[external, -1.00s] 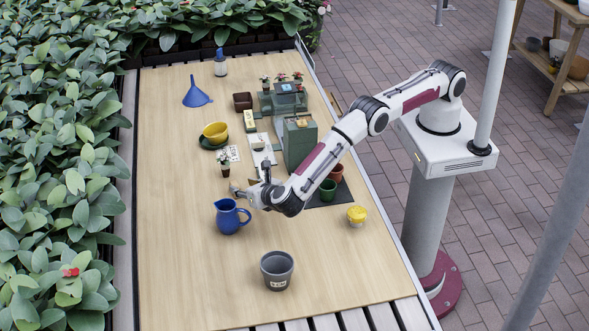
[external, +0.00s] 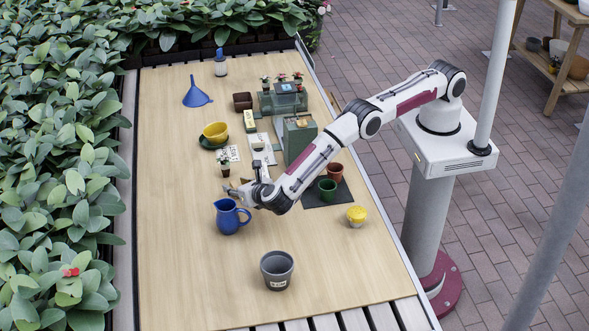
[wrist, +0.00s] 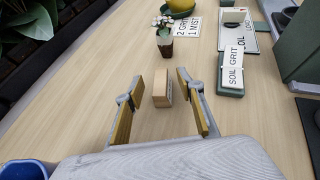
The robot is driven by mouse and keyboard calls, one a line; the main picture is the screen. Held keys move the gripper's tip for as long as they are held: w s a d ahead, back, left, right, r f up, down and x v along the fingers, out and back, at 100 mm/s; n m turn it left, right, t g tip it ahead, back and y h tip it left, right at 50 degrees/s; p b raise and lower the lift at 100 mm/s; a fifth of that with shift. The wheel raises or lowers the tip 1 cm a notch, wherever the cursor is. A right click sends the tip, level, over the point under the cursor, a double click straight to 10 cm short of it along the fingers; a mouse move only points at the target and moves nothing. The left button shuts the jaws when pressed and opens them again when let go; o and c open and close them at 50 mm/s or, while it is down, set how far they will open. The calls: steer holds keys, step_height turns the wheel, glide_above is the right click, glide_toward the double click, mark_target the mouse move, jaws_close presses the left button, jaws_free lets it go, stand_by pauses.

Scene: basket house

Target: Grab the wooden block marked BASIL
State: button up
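A small wooden block (wrist: 162,94) stands on the table in the wrist view, with a pale face on its right side whose marking I cannot read. My gripper (wrist: 160,79) is open, with one yellow-lined finger on each side of the block and gaps between. The block is ahead of my palm, near the fingertips. In the external view my gripper (external: 229,189) is low over the table, just behind the blue jug, and I cannot make out the block there.
A blue jug (external: 229,217) stands close to my gripper. A small potted flower (wrist: 165,36) is just beyond the block. A SOIL GRIT marker (wrist: 232,70) lies to the right.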

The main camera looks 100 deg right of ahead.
stand_by(0.4)
steer(key=c, duration=1)
steer(key=shift+c, duration=0.2)
steer(key=shift+r, duration=0.1)
step_height(320, 180, up, 10)
stand_by(0.6)
